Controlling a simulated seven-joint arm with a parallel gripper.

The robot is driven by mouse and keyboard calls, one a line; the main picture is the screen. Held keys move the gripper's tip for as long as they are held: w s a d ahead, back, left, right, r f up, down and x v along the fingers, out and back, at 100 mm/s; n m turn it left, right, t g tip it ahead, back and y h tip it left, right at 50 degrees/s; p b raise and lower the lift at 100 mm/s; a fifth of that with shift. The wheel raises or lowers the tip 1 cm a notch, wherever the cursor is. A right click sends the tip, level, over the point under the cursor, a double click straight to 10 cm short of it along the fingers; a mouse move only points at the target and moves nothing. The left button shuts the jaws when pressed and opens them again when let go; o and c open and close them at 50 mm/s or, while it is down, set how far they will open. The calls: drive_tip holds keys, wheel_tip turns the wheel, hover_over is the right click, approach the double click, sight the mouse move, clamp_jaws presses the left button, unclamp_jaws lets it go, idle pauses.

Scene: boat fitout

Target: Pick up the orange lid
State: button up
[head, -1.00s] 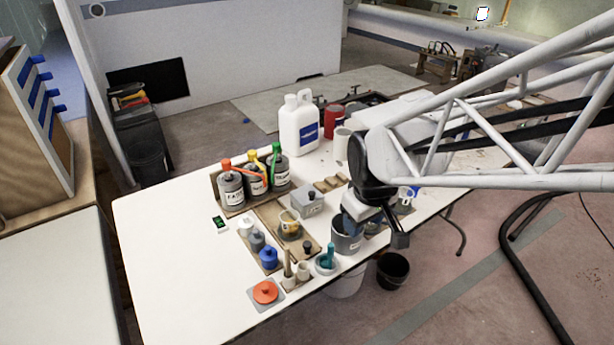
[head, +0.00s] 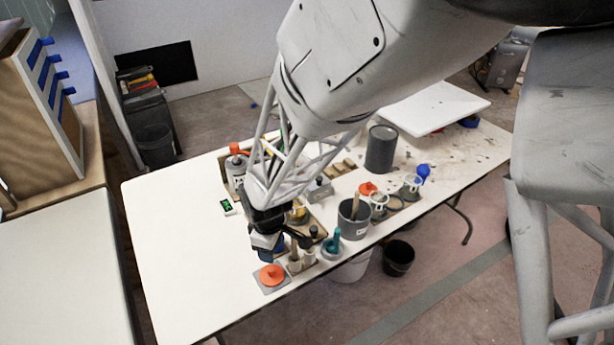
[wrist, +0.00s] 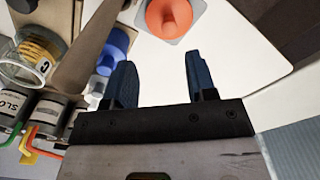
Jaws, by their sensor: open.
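The orange lid (head: 271,275) is a round disc with a raised knob. It lies on a small grey square pad (head: 268,289) near the table's front edge. In the wrist view the lid (wrist: 172,15) shows at the top, partly cut off by the frame edge, beyond my fingertips. My gripper (wrist: 157,72) is open, with two dark blue fingers apart and nothing between them. In the head view my gripper (head: 266,242) hangs just behind the lid, above the table, apart from it.
A blue lid (wrist: 115,50) lies close to the left finger. Brush holders (head: 301,260), a teal-handled pot (head: 332,246) and a grey bucket (head: 353,222) stand right of the orange lid. The white table (head: 175,260) is clear to its left.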

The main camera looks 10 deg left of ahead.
sight(271, 269)
drive_tip(key=shift+s+a+f, duration=0.15)
drive_tip(key=shift+s+f, duration=0.3)
drive_tip(key=shift+f, duration=0.2)
drive_tip(key=shift+f, duration=1.25)
drive_tip(key=shift+f, duration=0.15)
drive_tip(key=shift+a+f, duration=0.1)
drive_tip(key=shift+f, duration=2.4)
clamp_jaws()
